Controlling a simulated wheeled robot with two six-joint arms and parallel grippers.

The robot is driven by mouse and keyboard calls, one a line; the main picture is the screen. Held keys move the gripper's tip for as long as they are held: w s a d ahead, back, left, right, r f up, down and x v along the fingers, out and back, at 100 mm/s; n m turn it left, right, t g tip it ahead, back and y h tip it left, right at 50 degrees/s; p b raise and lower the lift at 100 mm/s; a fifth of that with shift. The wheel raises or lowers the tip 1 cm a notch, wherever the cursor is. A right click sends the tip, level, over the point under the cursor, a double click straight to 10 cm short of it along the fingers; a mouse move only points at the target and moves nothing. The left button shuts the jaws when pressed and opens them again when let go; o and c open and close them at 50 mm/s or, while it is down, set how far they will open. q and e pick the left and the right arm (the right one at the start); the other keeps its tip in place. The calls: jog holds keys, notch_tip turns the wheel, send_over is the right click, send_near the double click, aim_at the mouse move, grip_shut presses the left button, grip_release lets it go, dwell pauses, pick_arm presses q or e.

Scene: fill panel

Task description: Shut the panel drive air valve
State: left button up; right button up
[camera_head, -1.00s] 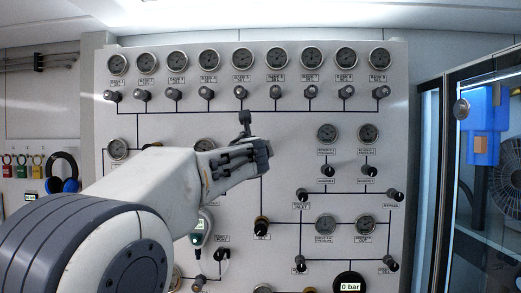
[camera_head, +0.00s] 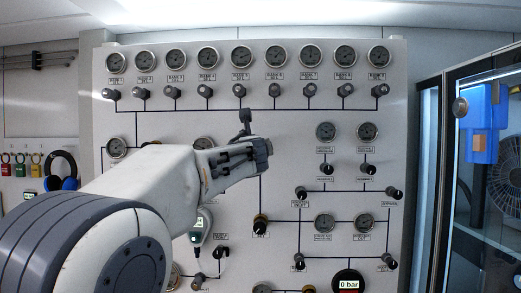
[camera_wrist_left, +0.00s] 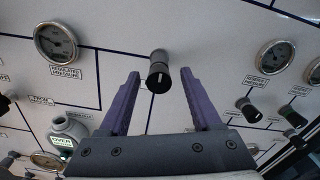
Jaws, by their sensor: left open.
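My left gripper (camera_head: 262,152) is in front of the middle of the grey panel (camera_head: 290,110), its arm coming in from the left. In the left wrist view the gripper (camera_wrist_left: 160,74) is open. A dark round valve knob (camera_wrist_left: 158,76) with a white mark on its end shows between its two purple fingertips, with a gap on both sides. The head view does not show this knob clearly; the gripper is in front of that area. No label on it is readable, so I cannot confirm that it is the panel drive air valve. My right gripper is not in view.
A regulated pressure gauge (camera_wrist_left: 56,41) is left of the fingers and a reserve pressure gauge (camera_wrist_left: 275,56) is right. Several other knobs, such as one lower down (camera_head: 261,223), stick out of the panel. A display (camera_head: 348,285) reads 0 bar. A glass-door cabinet (camera_head: 490,190) stands right.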

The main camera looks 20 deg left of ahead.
pick_arm(q)
jog(key=b+v, duration=0.2)
jog(key=v, duration=0.8)
jog(key=shift+s, duration=0.2)
jog(key=s+d+f+n+g+h+b, duration=0.1)
jog(key=s+d+f+n+g+h, duration=0.2)
jog(key=f, duration=0.8)
jog(key=s+d+f+n+g+b, duration=0.25)
jog(key=d+f+n, duration=0.25)
jog(key=f, duration=0.5)
jog(key=s+d+f+n+g+h, duration=0.25)
jog(key=s+d+f+n, duration=0.2)
jog(key=f, duration=0.65)
jog(key=s+d+f+n+g+b, duration=0.1)
jog(key=s+f+n+g, duration=0.3)
jog(key=s+f, duration=0.5)
jog(key=s+d+f+n+g+b, duration=0.1)
jog(key=s+d+f+n+g, duration=0.3)
jog(key=s+f, duration=0.6)
jog(key=s+n+g, duration=0.1)
jog(key=s, duration=0.2)
jog(key=shift+s+n+b, duration=0.3)
jog(key=shift+s+n, duration=0.05)
jog(key=shift+s, duration=0.05)
jog(key=shift+h, duration=0.25)
